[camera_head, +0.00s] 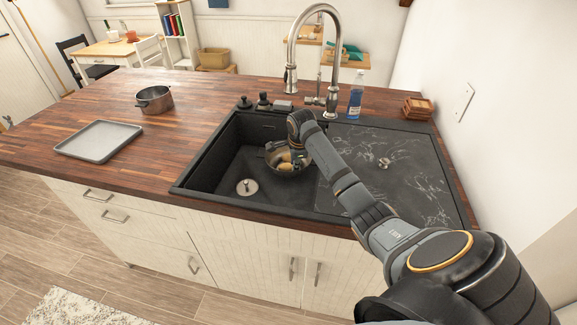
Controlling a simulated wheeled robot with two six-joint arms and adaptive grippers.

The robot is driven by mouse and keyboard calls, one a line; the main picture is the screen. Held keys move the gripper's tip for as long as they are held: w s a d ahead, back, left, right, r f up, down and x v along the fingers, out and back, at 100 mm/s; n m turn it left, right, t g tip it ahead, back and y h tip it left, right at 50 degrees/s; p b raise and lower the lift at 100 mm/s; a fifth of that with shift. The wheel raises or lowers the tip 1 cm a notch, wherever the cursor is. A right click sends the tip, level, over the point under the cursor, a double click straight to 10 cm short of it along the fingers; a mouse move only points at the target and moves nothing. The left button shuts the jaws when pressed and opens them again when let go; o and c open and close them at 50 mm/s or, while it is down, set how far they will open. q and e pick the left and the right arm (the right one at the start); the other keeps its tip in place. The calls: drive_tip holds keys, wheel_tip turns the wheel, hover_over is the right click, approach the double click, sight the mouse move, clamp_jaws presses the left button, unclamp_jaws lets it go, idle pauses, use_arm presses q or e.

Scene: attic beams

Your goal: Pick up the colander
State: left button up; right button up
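The colander (291,172) looks like a round metal bowl and sits in the left basin of the black sink (213,160). Several yellowish, rounded items (285,161) lie in it. My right arm reaches in from the lower right, and my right gripper (277,147) is at the colander's upper left rim. The gripper's fingers are small and partly hidden by the wrist, so I cannot tell whether they are open or shut on the rim. My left gripper is not in view.
A tall faucet (291,50) rises behind the sink, with a blue bottle (356,95) to its right. A metal pot (154,100) and a grey tray (98,141) stand on the wooden counter. Wooden coasters (418,107) lie at the back right. The counter between pot and sink is clear.

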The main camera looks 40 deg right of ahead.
sight(292, 175)
drive_tip(key=x, duration=0.8)
drive_tip(key=shift+w+a+r, duration=0.1)
drive_tip(key=shift+w, duration=0.05)
drive_tip(key=shift+c, duration=0.4)
clamp_jaws()
drive_tip(key=shift+r, duration=0.15)
